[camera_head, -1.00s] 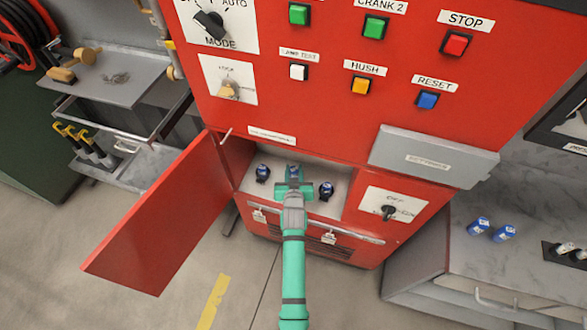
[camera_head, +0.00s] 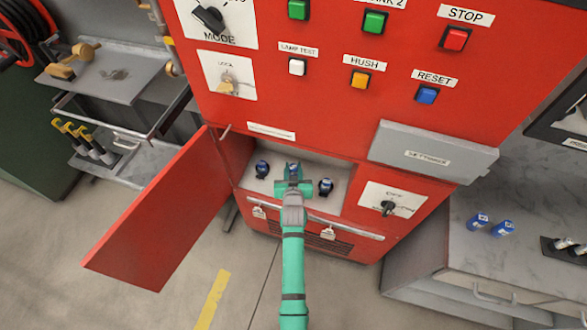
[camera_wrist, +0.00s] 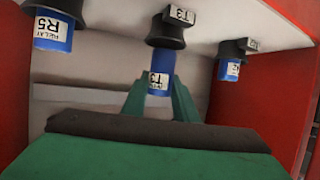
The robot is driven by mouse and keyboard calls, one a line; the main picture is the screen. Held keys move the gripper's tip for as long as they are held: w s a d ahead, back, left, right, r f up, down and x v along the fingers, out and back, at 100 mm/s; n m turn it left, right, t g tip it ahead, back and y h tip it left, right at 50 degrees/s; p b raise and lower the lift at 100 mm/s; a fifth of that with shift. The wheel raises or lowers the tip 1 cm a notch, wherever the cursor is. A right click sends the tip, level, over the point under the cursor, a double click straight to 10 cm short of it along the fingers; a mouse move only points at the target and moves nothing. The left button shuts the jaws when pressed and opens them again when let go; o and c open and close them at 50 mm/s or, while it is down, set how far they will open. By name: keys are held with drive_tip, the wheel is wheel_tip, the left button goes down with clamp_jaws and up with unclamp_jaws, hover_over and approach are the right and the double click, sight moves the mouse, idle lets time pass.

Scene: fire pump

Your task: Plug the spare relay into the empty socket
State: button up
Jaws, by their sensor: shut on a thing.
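My gripper (camera_head: 293,180) is inside the open compartment of the red cabinet, shut on a blue relay (camera_wrist: 160,72) marked T3. In the wrist view its green fingers stand on either side of the relay. The relay's far end meets the black middle socket (camera_wrist: 167,32), which carries a T3 tag. I cannot tell whether it is fully seated. A blue relay marked R5 (camera_wrist: 52,34) sits in the socket on the left of the wrist view. Another blue relay (camera_wrist: 229,69) sits in the socket on the right. In the head view these neighbours flank my gripper.
The red compartment door (camera_head: 165,215) hangs open at the left. A grey hinged cover (camera_head: 432,152) and a rotary switch (camera_head: 388,208) are to the right. Two blue relays (camera_head: 478,222) (camera_head: 503,228) stand on the side bench (camera_head: 470,265).

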drive_tip(key=shift+f, duration=0.25)
idle(0.4)
drive_tip(key=shift+f, duration=0.35)
drive_tip(key=shift+d+f, duration=0.1)
drive_tip(key=shift+f, duration=0.25)
drive_tip(key=shift+s+a, duration=0.1)
drive_tip(key=shift+a, duration=0.1)
drive_tip(key=shift+f, duration=0.55)
idle(0.5)
idle(0.3)
drive_tip(key=o, duration=1.1)
